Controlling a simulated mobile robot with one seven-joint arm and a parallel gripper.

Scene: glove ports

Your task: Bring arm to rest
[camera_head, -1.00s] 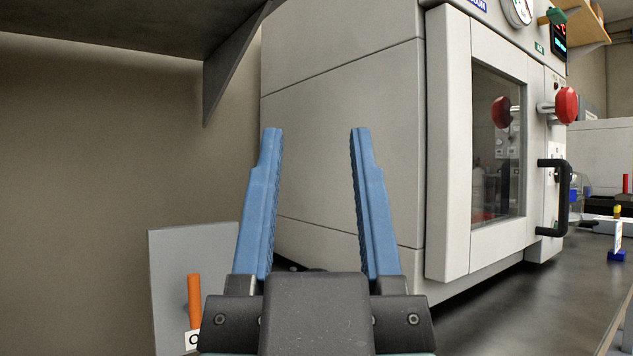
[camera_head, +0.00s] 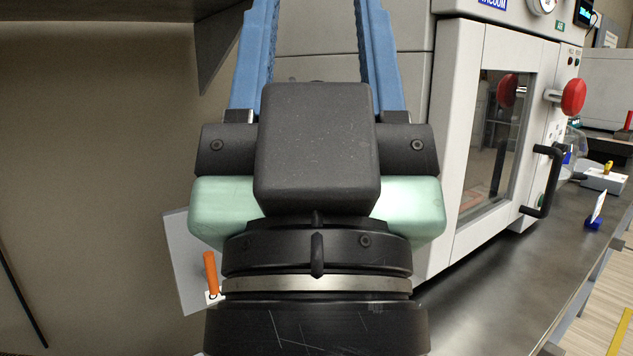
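My gripper (camera_head: 313,45) fills the middle of the head view, pointing up and away. Its two blue fingers stand wide apart with nothing seen between them, and their tips run past the top edge of the picture. The black wrist and pale green collar below it are mine. Behind the fingers is the side of a large light-grey vacuum oven (camera_head: 440,110). From this view I cannot tell how far the fingers are from its wall.
The oven has a windowed door, a black handle (camera_head: 543,180) and a red knob (camera_head: 573,97). A dark bench (camera_head: 500,290) runs along the right. A grey shelf bracket (camera_head: 215,50) hangs at upper left. A grey panel with an orange handle (camera_head: 210,273) stands lower left.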

